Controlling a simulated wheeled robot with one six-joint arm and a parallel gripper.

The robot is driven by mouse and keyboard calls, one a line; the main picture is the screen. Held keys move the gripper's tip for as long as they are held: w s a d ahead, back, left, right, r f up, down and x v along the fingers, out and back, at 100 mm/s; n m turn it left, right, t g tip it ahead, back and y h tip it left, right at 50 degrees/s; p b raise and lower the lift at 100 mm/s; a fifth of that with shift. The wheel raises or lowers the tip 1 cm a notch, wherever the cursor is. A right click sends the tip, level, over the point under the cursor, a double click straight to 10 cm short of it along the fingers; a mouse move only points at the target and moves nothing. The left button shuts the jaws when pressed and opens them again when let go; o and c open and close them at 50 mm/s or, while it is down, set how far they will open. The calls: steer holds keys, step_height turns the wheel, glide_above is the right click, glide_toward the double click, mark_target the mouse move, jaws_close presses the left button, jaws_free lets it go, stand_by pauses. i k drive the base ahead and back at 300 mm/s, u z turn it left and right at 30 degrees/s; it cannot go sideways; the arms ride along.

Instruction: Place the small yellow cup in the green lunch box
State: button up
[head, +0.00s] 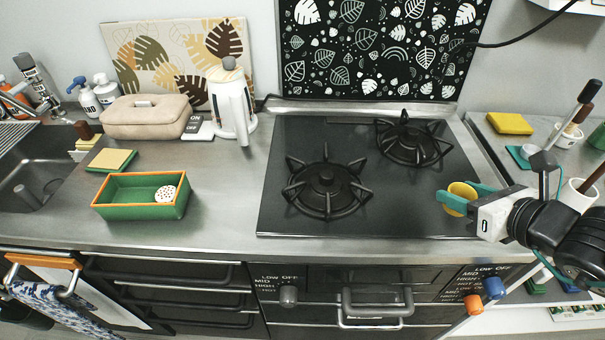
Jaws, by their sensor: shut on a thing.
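The small yellow cup (460,197) is held between the green fingers of my gripper (462,196), over the right front part of the black hob. The cup looks tilted, with its opening partly facing the camera. My gripper is shut on it. The green lunch box (140,212) with an orange rim stands open on the counter at the left, well apart from my gripper. A round white piece with dark dots (165,194) lies inside the lunch box at its right end.
The black hob (300,137) with two burner grates (325,187) lies between my gripper and the lunch box. Counter right of the box is clear.

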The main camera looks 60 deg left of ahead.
mark_target(142, 200)
steer(key=z, duration=1.25)
steer(key=k, duration=2.65)
steer(key=u, duration=0.9)
